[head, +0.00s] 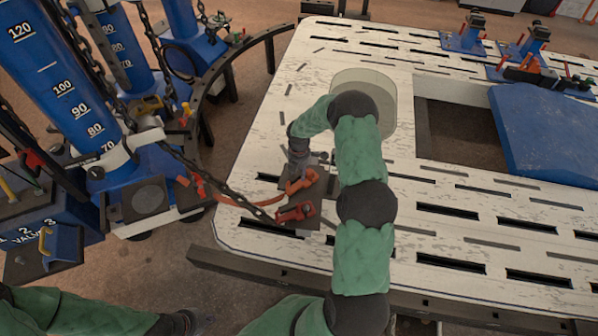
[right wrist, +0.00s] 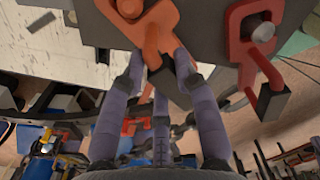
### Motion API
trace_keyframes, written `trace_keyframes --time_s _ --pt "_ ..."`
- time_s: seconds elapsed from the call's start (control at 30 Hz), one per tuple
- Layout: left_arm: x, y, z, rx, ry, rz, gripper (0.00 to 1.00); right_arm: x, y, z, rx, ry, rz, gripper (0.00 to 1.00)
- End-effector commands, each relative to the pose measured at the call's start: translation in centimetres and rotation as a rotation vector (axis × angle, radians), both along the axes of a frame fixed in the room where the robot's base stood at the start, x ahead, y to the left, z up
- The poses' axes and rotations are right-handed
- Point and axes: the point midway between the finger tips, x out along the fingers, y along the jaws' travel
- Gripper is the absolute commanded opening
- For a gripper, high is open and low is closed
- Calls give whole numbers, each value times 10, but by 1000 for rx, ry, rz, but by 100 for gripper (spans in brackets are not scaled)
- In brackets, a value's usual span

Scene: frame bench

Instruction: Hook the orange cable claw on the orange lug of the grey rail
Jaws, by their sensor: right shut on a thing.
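The orange cable claw (head: 299,183) is at the grey rail (head: 315,187) on the white bench's near left corner. My right gripper (head: 298,160) comes down on it from above. In the right wrist view my right gripper (right wrist: 158,70) is shut on the orange claw (right wrist: 153,32), whose upper part lies over the grey rail (right wrist: 212,35). A rounded orange piece, apparently the orange lug (right wrist: 129,7), shows in the claw's opening at the picture's top edge. I cannot tell how deeply it sits. My left gripper (head: 196,321) is low in the head view, away from the rail; its fingers are unclear.
A red claw (head: 295,212) with a dark chain sits on the rail beside the orange one; it also shows in the right wrist view (right wrist: 245,45). An orange cable (head: 240,204) runs left towards blue cylinders (head: 50,75).

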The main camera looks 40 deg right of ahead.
Motion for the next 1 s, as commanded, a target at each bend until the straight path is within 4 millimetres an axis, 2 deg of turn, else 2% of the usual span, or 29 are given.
trace_keyframes --time_s 0.3,0.33,0.4,0.43,0.77,0.87,1.0 --pt "0 0 -1 0 0 0 0 1 -1 0 -2 -3 -1 0" --pt "0 0 -1 0 0 0 0 1 -1 0 -2 -3 -1 36" --pt "0 0 -1 0 0 0 0 1 -1 0 -1 -3 -1 56" --pt "0 0 -1 0 0 0 0 1 -1 0 -1 -2 -1 58" --pt "0 0 -1 0 0 0 0 -1 0 -1 1 1 0 58" --pt "0 0 -1 0 0 0 0 0 0 6 -1 -1 0 58" --pt "0 0 -1 0 0 0 0 0 -1 27 -1 -3 -2 58"
